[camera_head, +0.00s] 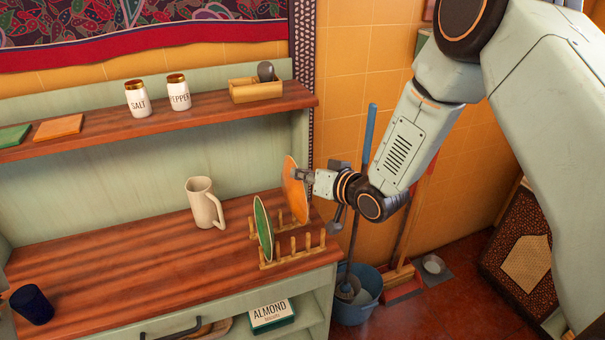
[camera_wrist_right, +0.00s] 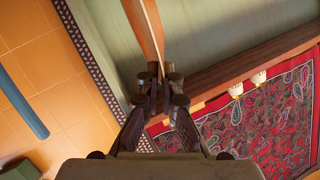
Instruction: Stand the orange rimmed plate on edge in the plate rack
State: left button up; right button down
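The orange rimmed plate (camera_head: 291,188) is upright on edge at the right end of the counter, above or between the pegs of the wooden plate rack (camera_head: 292,260). I cannot tell whether its lower edge touches the rack. My right gripper (camera_head: 306,176) is shut on the plate's right side. In the right wrist view the plate (camera_wrist_right: 146,30) shows nearly edge-on, running up from the fingers of my right gripper (camera_wrist_right: 155,88). A green plate (camera_head: 263,229) stands on edge in the rack, left of the orange one.
A beige mug (camera_head: 203,203) stands left of the rack, and a dark blue cup (camera_head: 32,304) at the counter's left. The shelf (camera_head: 205,112) above holds salt and pepper jars and a wooden caddy (camera_head: 256,91). Bare counter lies in the middle. A blue bucket (camera_head: 357,306) stands on the floor.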

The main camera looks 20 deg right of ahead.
aim_at(303, 186)
jog(key=shift+d+f, duration=0.1)
jog(key=shift+f, duration=0.05)
jog(key=shift+f+b, duration=0.4)
jog(key=shift+b, duration=0.1)
jog(key=shift+f, duration=0.3)
jog(key=shift+f+b, duration=0.4)
jog(key=shift+b, duration=0.15)
jog(key=shift+f, duration=0.3)
jog(key=shift+f+b, duration=2.8)
jog(key=shift+f, duration=0.6)
jog(key=c, duration=2)
grip_release()
jog(key=o, duration=0.6)
jog(key=shift+c, duration=0.2)
jog(key=shift+s+f, duration=0.1)
